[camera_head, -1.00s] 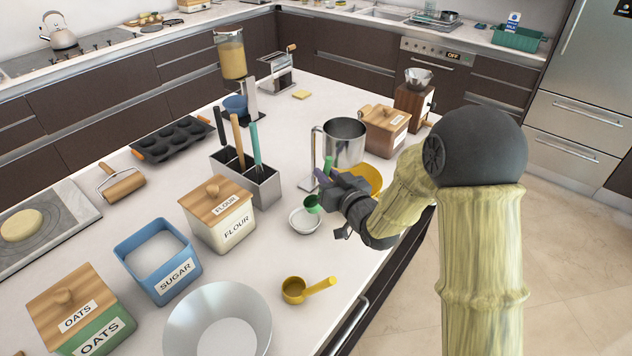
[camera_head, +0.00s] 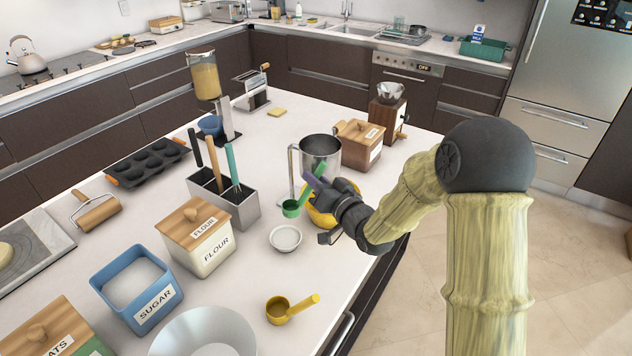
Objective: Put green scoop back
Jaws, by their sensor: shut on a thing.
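The green scoop (camera_head: 292,207) is held above the island counter, with its cup hanging to the left of my gripper (camera_head: 322,189). My gripper is shut on the scoop's handle, which slants up to the right between the dark fingers. A small white dish (camera_head: 285,238) sits on the counter just below and left of the gripper. A yellow scoop (camera_head: 291,308) lies on the counter nearer the front, clear of my gripper. A yellow bowl (camera_head: 318,217) is partly hidden behind my gripper.
A metal pitcher (camera_head: 320,152) stands just behind my gripper. A utensil holder (camera_head: 232,205), flour canister (camera_head: 199,238), sugar canister (camera_head: 137,288) and large bowl (camera_head: 204,333) stand to the left. A lidded wooden box (camera_head: 360,142) is behind. Counter around the yellow scoop is clear.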

